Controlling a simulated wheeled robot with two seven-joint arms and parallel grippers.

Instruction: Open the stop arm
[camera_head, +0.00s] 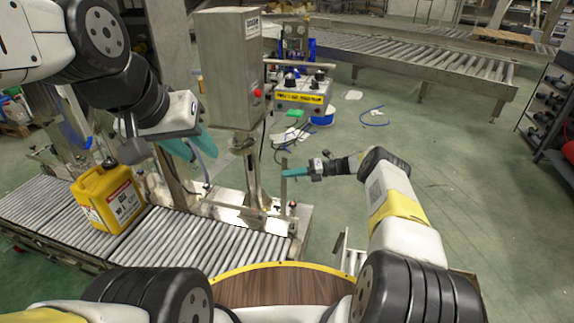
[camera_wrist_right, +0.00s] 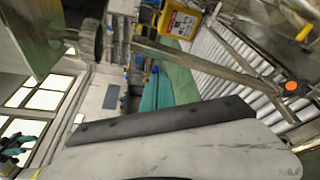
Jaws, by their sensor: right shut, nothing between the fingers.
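What looks like the stop arm is a thin metal bar (camera_head: 240,208) lying across the roller conveyor at its right end. In the right wrist view a metal bar (camera_wrist_right: 205,66) runs beside the rollers, near an orange-capped end. I cannot tell for sure which bar is the stop arm. My right gripper (camera_head: 286,172) has its teal fingers shut and empty, pointing left, close to a thin upright post (camera_head: 284,186); contact is unclear. Its fingers also show in the right wrist view (camera_wrist_right: 154,84). My left gripper (camera_head: 192,146) hangs above the conveyor, teal fingers apart.
A yellow canister (camera_head: 108,198) stands on the roller conveyor (camera_head: 185,240), left of the bar. A grey control cabinet (camera_head: 228,65) on a post stands behind. Open green floor lies to the right.

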